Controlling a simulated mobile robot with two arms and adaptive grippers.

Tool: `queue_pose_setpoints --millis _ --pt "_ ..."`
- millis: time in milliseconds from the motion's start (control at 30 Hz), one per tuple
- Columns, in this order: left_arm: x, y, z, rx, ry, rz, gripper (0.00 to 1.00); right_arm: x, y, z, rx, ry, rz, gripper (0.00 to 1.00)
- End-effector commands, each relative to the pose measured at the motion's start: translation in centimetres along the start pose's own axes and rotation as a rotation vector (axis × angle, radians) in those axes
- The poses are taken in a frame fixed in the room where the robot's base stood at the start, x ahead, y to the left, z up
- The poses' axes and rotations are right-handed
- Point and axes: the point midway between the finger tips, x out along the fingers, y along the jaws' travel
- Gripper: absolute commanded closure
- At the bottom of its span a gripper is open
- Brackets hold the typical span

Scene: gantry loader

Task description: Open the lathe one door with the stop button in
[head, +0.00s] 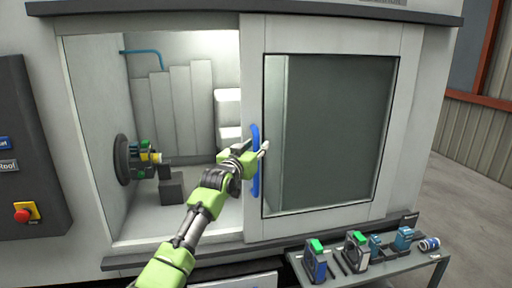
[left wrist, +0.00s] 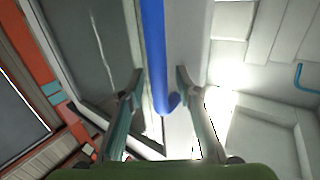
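The lathe door (head: 252,60) is a pale sliding panel with a dark window, standing at the right. The left part of the opening is uncovered and shows the lit inside. The door's blue upright handle (head: 256,184) is on its left edge; it also shows in the left wrist view (left wrist: 154,45). My left gripper (head: 254,148) is at the handle, its two fingers apart on either side of it in the left wrist view, with gaps showing. A red stop button (head: 22,215) on a yellow plate is at the lower left; I cannot tell whether it is pressed. My right gripper is out of view.
Inside the opening are a dark chuck (head: 122,160) and a blue pipe (head: 145,52). A dark control panel (head: 30,130) is at the left. A low table (head: 385,272) with several tool holders stands at the lower right, in front of the machine. Floor shows free at far right.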

Motion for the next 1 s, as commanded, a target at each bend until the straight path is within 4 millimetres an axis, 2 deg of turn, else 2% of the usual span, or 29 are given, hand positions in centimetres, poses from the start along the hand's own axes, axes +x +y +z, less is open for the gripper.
queue_pose_setpoints --millis 267,467,1000 --pt "-0.1 0.0 -0.1 0.000 0.001 0.000 0.69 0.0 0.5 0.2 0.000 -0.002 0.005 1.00" --pt "-1.2 0.0 0.0 -0.001 0.002 0.001 0.69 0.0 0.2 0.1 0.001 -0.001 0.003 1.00" --pt "-8.4 -0.1 0.1 0.000 0.001 -0.001 0.69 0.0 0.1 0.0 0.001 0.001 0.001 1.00"
